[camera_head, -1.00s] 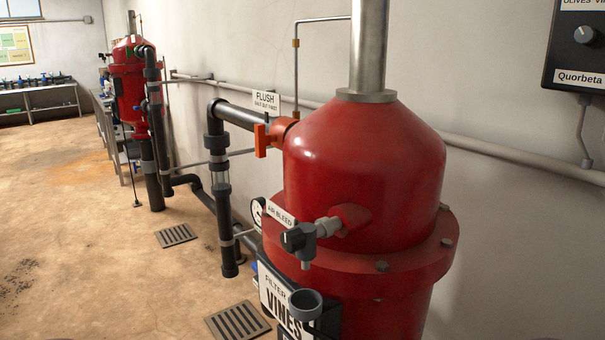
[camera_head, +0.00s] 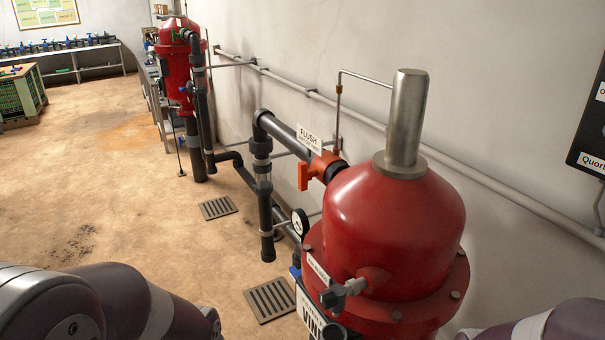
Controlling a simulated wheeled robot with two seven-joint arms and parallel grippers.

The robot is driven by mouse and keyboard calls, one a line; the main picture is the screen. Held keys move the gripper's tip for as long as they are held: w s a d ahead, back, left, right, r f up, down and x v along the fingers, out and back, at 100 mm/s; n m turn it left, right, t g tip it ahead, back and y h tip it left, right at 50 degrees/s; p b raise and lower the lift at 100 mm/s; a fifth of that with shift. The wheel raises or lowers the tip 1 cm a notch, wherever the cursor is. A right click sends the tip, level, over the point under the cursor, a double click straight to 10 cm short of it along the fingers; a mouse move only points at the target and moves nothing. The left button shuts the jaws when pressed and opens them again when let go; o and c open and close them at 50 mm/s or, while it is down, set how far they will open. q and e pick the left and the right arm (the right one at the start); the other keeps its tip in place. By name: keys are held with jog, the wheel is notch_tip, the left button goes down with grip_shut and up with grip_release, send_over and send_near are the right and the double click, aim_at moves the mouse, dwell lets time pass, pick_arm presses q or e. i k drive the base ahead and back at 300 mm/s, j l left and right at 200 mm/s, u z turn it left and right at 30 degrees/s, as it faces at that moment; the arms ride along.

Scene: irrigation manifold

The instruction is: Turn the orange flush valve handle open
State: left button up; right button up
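The orange flush valve handle (camera_head: 303,177) hangs down from the orange valve body (camera_head: 327,163), on the black pipe beside the red filter tank (camera_head: 395,220). A white FLUSH sign (camera_head: 309,138) sits just above it. Parts of my arms show at the bottom left and bottom right edges, well apart from the handle. Neither gripper shows in the view. Nothing hides the handle.
The red tank with its steel top pipe (camera_head: 407,120) fills the right. An air bleed valve (camera_head: 342,292) sticks out of its front. A pressure gauge (camera_head: 299,222) and floor drain (camera_head: 271,299) are lower left. Open floor lies left. A second red tank (camera_head: 175,68) stands behind.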

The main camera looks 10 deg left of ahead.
aim_at(304, 174)
jog(key=i+j, duration=0.1)
jog(key=j, duration=0.8)
jog(key=i+j, duration=0.5)
jog(key=j, duration=0.15)
jog(key=z, duration=0.05)
